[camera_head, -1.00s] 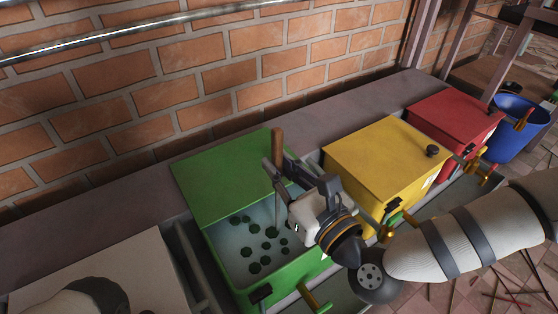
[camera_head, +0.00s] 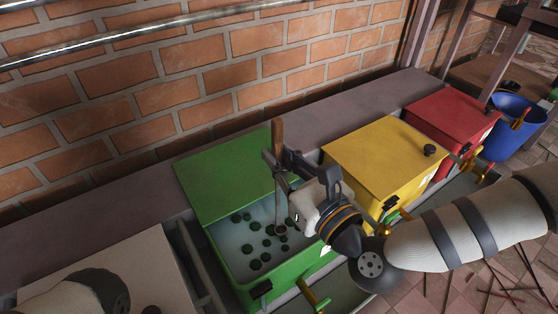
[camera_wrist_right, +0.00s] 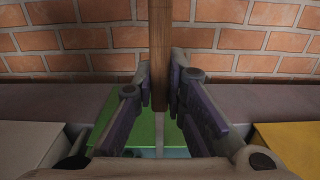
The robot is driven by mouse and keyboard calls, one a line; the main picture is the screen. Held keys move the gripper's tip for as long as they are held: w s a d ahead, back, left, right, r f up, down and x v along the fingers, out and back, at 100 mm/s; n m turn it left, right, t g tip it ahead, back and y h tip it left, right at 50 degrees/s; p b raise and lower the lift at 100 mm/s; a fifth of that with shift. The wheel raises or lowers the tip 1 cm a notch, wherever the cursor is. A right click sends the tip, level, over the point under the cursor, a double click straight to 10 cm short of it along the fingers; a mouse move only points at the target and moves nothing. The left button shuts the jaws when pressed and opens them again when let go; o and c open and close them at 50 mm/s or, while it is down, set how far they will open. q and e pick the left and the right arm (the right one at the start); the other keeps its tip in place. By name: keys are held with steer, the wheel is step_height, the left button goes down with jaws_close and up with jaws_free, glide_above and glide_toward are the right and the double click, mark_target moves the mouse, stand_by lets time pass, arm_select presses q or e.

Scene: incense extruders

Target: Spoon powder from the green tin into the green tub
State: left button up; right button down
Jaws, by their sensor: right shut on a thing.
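The green tub (camera_head: 215,240) stands open in the head view, with its green lid panel (camera_head: 222,180) at the back. Several dark green blobs lie on the pale surface inside. My right gripper (camera_head: 279,161) is above the tub's right side, shut on an upright spoon with a wooden handle (camera_head: 277,133). The handle also shows between the fingers in the right wrist view (camera_wrist_right: 160,55). The spoon's metal shaft points down into the tub; whether its bowl holds powder I cannot tell. I cannot make out the green tin. My left gripper is out of view.
A yellow tub (camera_head: 375,150) and a red tub (camera_head: 455,115) stand closed to the right. A blue bucket (camera_head: 510,130) is at the far right. A brick wall (camera_head: 170,95) rises behind the ledge (camera_head: 115,205). Brass spouts are at the tubs' fronts.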

mark_target(279, 121)
step_height(279, 121, up, 14)
steer(key=p, duration=0.8)
steer(key=shift+r, duration=0.25)
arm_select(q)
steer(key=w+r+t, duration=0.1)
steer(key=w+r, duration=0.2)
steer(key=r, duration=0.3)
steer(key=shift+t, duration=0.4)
arm_select(e)
steer(key=shift+f, duration=0.1)
